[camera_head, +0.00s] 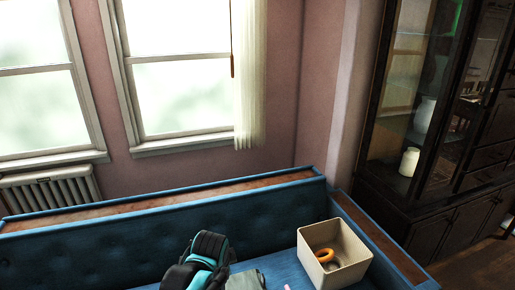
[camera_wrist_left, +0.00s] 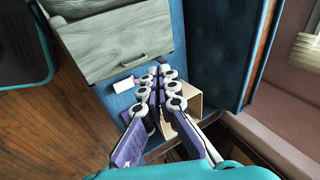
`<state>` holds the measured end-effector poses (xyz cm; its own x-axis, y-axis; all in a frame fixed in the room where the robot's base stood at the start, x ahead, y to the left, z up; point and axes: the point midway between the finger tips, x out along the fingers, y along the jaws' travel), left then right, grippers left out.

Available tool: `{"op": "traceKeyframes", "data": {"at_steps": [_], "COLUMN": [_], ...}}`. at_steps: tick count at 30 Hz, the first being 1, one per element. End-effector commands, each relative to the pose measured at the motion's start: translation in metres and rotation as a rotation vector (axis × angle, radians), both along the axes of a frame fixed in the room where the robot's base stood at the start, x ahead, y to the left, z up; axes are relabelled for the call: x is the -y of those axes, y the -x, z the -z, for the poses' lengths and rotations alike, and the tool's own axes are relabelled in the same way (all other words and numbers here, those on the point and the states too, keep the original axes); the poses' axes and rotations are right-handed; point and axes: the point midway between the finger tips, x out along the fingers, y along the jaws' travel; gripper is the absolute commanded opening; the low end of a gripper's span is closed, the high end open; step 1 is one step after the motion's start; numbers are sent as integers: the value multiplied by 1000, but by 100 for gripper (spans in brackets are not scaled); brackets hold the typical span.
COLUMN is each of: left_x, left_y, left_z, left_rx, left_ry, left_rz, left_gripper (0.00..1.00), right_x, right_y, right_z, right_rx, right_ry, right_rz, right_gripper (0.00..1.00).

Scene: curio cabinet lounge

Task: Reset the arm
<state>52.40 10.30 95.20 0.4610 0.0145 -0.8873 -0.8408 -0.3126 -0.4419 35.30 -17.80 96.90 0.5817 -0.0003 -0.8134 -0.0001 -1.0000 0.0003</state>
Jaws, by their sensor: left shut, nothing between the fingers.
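My left gripper (camera_wrist_left: 158,82), with purple and white fingers, is shut and empty in the left wrist view. It hangs over the blue seat, and its fingers partly cover a tan open box (camera_wrist_left: 196,100). In the head view a black and teal part of my arm (camera_head: 207,254) rises at the bottom centre; its fingertips do not show there. My right gripper is in neither view.
The cream box (camera_head: 358,262) holds an orange ring (camera_head: 324,255) on the blue tufted sofa (camera_head: 150,240). A small white item (camera_wrist_left: 123,86) lies beside grey wooden furniture (camera_wrist_left: 125,40). A dark glass cabinet (camera_head: 395,190) stands right; windows and a radiator (camera_head: 50,190) are behind.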

Motion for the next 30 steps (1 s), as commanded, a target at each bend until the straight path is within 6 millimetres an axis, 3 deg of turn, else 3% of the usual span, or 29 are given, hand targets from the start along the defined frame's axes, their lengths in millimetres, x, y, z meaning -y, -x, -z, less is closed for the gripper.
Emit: {"op": "traceKeyframes", "data": {"at_steps": [3, 7, 12, 15, 21, 30], "left_x": [-25, -46, -65, -71, -76, -76], "left_y": [42, 86, 136, 154, 170, 171], "left_z": [-19, -29, -27, -22, -17, -17], "left_rx": [31, 65, 103, 119, 132, 132], "left_ry": [136, 296, 491, 579, 662, 667], "left_rz": [-237, -500, -807, -937, -1057, -1064], "left_gripper": [0, 0, 0, 0, 0, 0], "right_x": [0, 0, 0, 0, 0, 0], "right_y": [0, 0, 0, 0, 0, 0], "right_z": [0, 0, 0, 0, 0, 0], "right_rx": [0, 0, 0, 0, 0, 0], "right_ry": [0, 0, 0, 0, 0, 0], "right_rz": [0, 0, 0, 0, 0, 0], "right_gripper": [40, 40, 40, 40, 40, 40]}}
